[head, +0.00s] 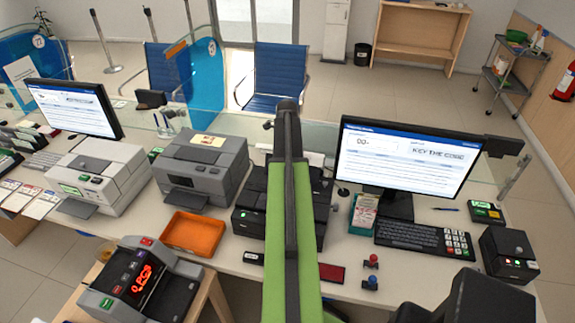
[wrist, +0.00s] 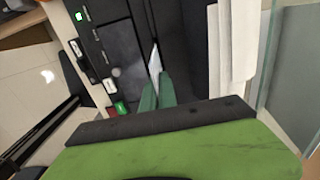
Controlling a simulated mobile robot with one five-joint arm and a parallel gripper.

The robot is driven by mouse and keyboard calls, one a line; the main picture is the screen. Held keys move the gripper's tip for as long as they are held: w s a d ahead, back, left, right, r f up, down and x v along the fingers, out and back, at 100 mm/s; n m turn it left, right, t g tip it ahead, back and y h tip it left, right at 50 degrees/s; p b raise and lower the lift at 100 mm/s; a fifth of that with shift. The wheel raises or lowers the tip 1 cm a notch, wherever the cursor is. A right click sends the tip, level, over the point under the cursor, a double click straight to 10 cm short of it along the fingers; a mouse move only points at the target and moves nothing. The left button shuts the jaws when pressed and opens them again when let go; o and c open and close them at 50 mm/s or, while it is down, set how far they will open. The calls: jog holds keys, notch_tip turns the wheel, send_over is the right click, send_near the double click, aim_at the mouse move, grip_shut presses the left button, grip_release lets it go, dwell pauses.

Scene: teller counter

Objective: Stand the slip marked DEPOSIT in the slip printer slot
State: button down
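In the wrist view, the two green fingertips of my gripper (wrist: 157,90) are close together. A thin white slip (wrist: 155,60) sticks out from between them, seen nearly edge-on, so its marking cannot be read. It is over the black slip printer (wrist: 118,45), in line with a dark groove that looks like its slot (wrist: 150,18). Whether the slip's edge is inside the slot cannot be told. In the head view, the black printer (head: 250,212) stands mid-counter; my green arm covers its middle and hides my gripper and the slip.
White sheets (wrist: 225,45) and a glass pane (wrist: 283,60) lie close right of the printer in the wrist view. In the head view, a grey printer (head: 200,168) and an orange tray (head: 192,233) stand left, a monitor (head: 405,160) and keyboard (head: 420,238) right. Several slips (head: 40,203) lie far left.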

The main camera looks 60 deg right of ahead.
jog(key=shift+f+b, duration=5.3)
jog(key=shift+f, duration=0.2)
jog(key=c, duration=1.6)
grip_release()
notch_tip(320, 180, up, 7)
jog(key=p, duration=0.7)
